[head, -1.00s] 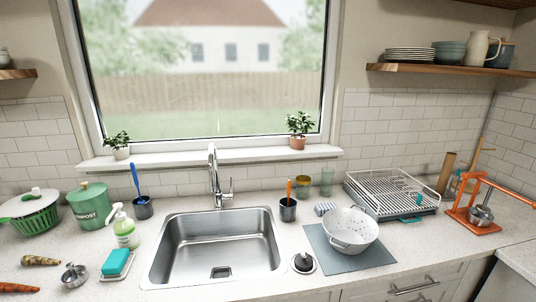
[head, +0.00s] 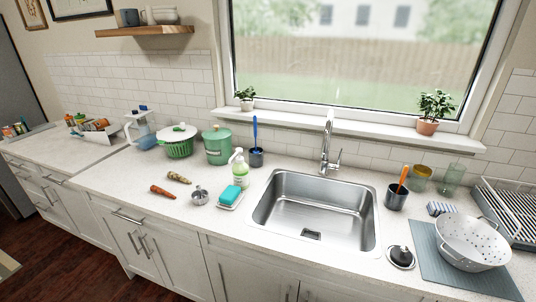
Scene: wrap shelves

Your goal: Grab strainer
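A white strainer (head: 471,243) with small holes and side handles rests upright on a grey-blue mat (head: 428,262) at the right end of the counter in the head view. The mat lies right of the sink (head: 318,212). Neither of my grippers shows in the head view, so I cannot see their state or how far they are from the strainer.
A black sink stopper (head: 401,256) and a dark cup with an orange-handled tool (head: 396,197) stand between sink and mat. A dish rack (head: 508,206) is behind the strainer. Left of the sink are a soap dish (head: 230,198), carrots (head: 163,191) and a green pot (head: 217,146).

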